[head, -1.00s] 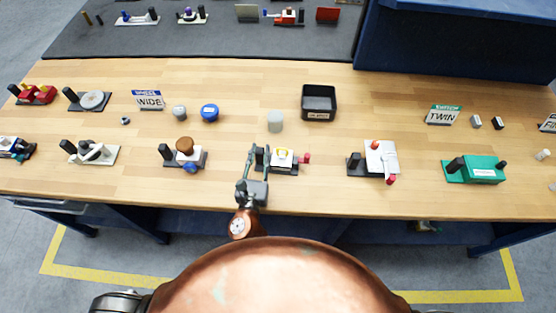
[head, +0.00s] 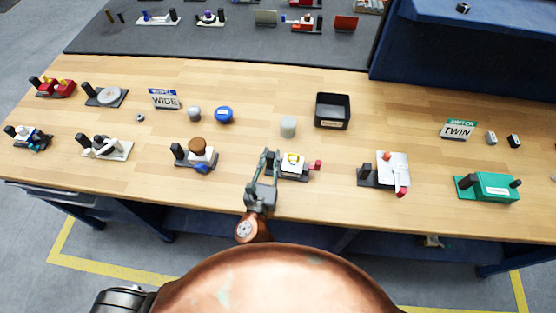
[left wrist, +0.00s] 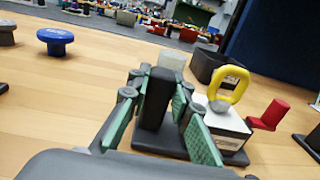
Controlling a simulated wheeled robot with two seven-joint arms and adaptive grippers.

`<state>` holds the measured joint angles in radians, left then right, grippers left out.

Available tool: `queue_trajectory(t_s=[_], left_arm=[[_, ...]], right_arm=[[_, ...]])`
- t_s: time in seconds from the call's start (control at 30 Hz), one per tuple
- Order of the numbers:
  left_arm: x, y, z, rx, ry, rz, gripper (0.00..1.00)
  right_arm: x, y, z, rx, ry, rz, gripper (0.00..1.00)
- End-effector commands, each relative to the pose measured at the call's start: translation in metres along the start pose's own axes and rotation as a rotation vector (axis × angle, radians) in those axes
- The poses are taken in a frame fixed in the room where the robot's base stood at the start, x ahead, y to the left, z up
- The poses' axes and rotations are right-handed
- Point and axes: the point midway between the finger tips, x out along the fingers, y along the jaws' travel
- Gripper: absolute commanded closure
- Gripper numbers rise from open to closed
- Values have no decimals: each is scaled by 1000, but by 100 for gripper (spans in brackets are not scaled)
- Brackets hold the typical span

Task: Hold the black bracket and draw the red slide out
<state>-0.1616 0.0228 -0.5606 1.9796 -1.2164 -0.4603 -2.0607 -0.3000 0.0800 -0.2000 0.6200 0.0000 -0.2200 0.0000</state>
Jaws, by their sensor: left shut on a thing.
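The device is a white block (head: 294,164) with a yellow ring on top, standing on a dark base. A black upright bracket (left wrist: 155,98) rises from the base's left end. A red slide (head: 317,165) sticks out at the block's right side and also shows in the left wrist view (left wrist: 268,115). My left gripper (head: 270,158) is shut on the black bracket, with its green-padded fingers on either side of the post in the left wrist view. My right gripper is not in view.
A black bin (head: 332,111) and a grey cylinder (head: 288,127) stand behind the device. A brown-knobbed device (head: 197,148) is to the left, and a white plate with red handles (head: 393,172) to the right. Bare wood lies right of the red slide.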

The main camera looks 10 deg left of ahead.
Motion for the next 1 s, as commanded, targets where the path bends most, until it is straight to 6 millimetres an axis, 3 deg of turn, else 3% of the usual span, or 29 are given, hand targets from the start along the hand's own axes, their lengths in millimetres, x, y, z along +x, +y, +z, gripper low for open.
queue_trajectory(t_s=[0.3, 0.5, 0.57, 0.83, 1.0], left_arm=[[0, -1, 58, -2, -12, -6, 100], [0, -1, 87, -2, -8, -3, 100], [1, 0, 86, -1, -5, 1, 100], [1, 1, 36, -2, -2, 3, 100], [0, 0, 25, -3, -2, -2, 100]], right_arm=[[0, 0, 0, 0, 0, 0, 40], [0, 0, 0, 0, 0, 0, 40], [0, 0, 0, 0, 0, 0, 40], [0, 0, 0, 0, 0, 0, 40], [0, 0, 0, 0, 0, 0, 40]])
